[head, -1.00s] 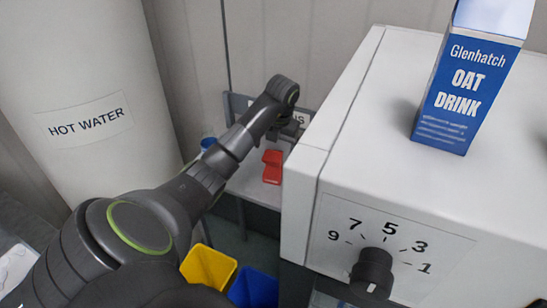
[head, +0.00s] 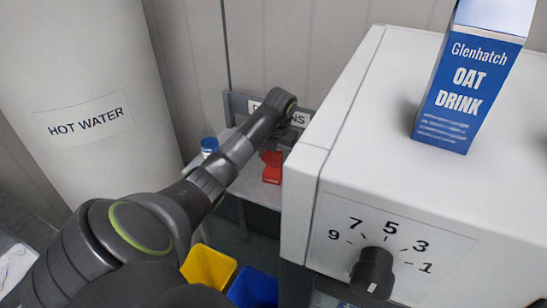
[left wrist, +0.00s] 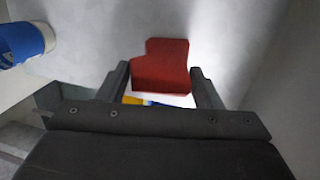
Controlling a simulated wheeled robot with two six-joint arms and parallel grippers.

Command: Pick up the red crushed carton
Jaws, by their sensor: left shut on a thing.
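The red crushed carton (head: 272,174) is on the grey shelf behind the white appliance, its upper part partly covered by my left gripper in the head view. In the left wrist view the carton (left wrist: 162,66) sits between the two dark fingers, with a bent, notched outline. My left gripper (left wrist: 160,71) is shut on it, one finger at each side. Whether the carton still touches the shelf I cannot tell. My right gripper is in neither view.
The white appliance (head: 345,95) with a dial stands close on the right, with a blue oat drink carton (head: 465,90) on top. A hot water tank (head: 85,90) is at left. A blue-and-white container (head: 209,146) is on the shelf; yellow (head: 208,267) and blue (head: 254,288) bins are below.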

